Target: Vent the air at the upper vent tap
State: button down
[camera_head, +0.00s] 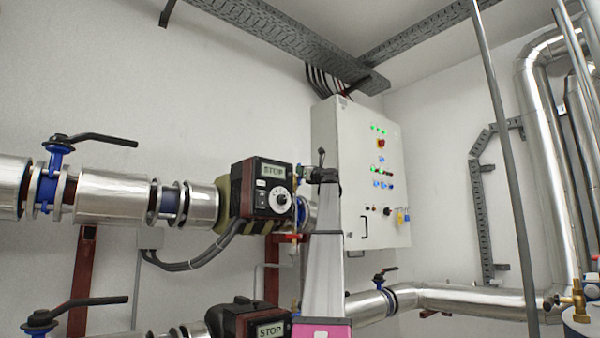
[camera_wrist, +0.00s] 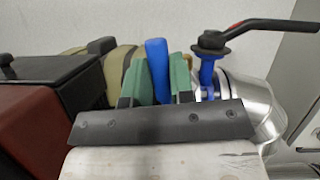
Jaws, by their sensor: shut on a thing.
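In the wrist view, my gripper (camera_wrist: 157,75) has two green finger pads. They close from both sides on an upright blue piece (camera_wrist: 157,52) with a rounded top. The blue piece stands between an olive pump body and a blue valve. I cannot tell for sure whether it is the handle of the upper vent tap; its lower part is hidden behind my gripper's dark bar. In the head view, my arm rises right of the upper pump (camera_head: 262,190). The grip is too small and covered there to make out. A small red-handled tap (camera_head: 291,237) hangs below the pipe.
A blue valve with a black lever (camera_wrist: 250,30) stands close right of my fingers. A white control cabinet (camera_head: 350,150) with lit green lamps is behind. A lower pump (camera_head: 250,322), pipes and a brass valve (camera_head: 577,300) fill the lower area.

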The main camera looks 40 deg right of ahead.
jog(key=shift+d+m+h, duration=0.2)
jog(key=shift+m+h, duration=0.2)
jog(key=shift+m, duration=0.3)
jog(key=shift+d+m+h, duration=0.2)
jog(key=shift+m+h, duration=0.2)
jog(key=shift+m, duration=0.3)
jog(key=c, duration=1)
grip_release()
jog(key=shift+d, duration=0.1)
jog(key=shift+s, duration=0.1)
jog(key=v, duration=1)
jog(key=shift+s+f, duration=0.25)
